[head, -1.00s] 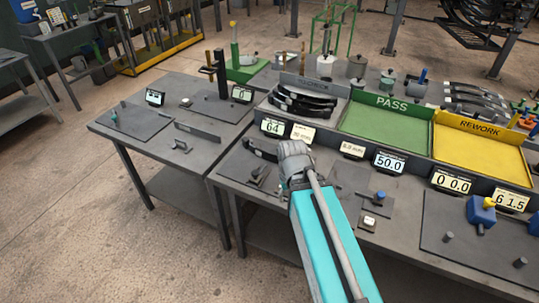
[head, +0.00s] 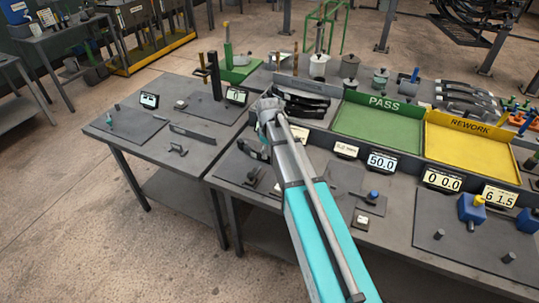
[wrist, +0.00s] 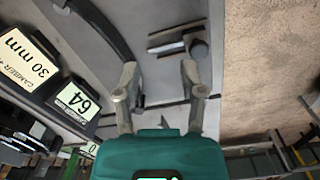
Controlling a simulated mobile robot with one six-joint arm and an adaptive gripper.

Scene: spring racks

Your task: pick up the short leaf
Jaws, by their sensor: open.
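My gripper (head: 268,106) is at the far end of my arm, in front of the grey tray. In the wrist view my gripper (wrist: 160,76) has its two fingers apart with nothing held between them. A dark curved leaf (wrist: 98,28) lies beyond the left finger in that view. In the head view a dark leaf (head: 250,150) shows low on the bench, partly hidden by my arm. Several dark curved leaves (head: 303,104) lie in the grey tray right of my gripper. I cannot tell which leaf is the short one.
The wrist view shows a grey post with bars (wrist: 190,45) and a display reading 64 (wrist: 76,101). The green PASS tray (head: 378,128) and yellow REWORK tray (head: 470,146) look empty. The left bench holds a low bar (head: 192,134) and a dark stand (head: 214,75).

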